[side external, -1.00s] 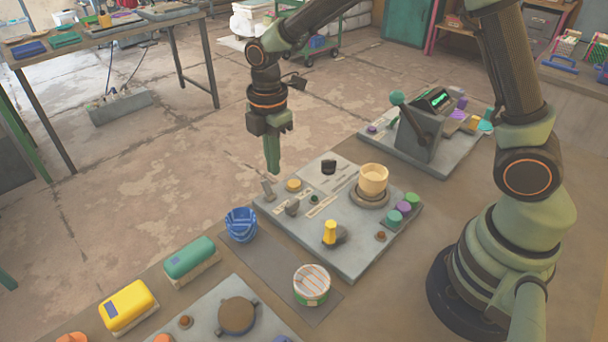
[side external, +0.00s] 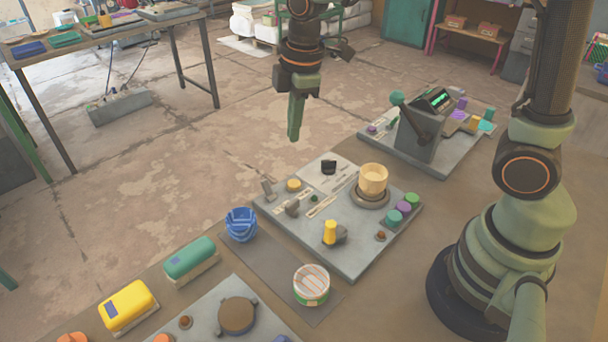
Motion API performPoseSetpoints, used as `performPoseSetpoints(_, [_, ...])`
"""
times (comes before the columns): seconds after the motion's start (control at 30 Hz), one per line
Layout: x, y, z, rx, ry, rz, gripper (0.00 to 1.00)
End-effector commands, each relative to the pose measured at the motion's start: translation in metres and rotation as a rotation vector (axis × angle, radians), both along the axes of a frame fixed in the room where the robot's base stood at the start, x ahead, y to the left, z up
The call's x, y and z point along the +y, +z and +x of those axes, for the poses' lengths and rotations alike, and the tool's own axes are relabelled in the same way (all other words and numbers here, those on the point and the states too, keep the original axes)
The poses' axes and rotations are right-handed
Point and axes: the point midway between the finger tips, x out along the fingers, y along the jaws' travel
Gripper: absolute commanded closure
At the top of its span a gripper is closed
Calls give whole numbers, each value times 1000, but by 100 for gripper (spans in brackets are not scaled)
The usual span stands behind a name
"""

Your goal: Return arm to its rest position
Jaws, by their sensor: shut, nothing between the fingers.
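My gripper (side external: 295,132) hangs in the air, fingers down, in the upper middle of the side view. Its green fingers are together, with nothing between them. It appears above and beyond the middle grey plate (side external: 345,255), touching nothing. The plate carries a cream cup (side external: 373,180) on a round seat, a yellow peg (side external: 330,232), and small purple and green buttons. The upper arm runs out of the top of the picture.
A press with a green-knobbed lever (side external: 397,98) stands on another plate behind. A blue basket (side external: 241,225), a striped round tin (side external: 311,285), a green block (side external: 190,258) and a yellow block (side external: 127,305) are in front. Open floor lies left of the gripper.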

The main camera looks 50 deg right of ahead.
Motion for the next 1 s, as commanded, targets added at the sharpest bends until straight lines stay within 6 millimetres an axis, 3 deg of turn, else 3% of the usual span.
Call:
performPoseSetpoints(0.1, [-17,25,-18,-67,-206,40,100])
performPoseSetpoints(0.3, [-40,51,-50,-164,-552,129,100])
performPoseSetpoints(0.6, [-64,65,-91,-280,-983,283,100])
performPoseSetpoints(1.0, [-69,65,-102,-306,-1106,334,100])
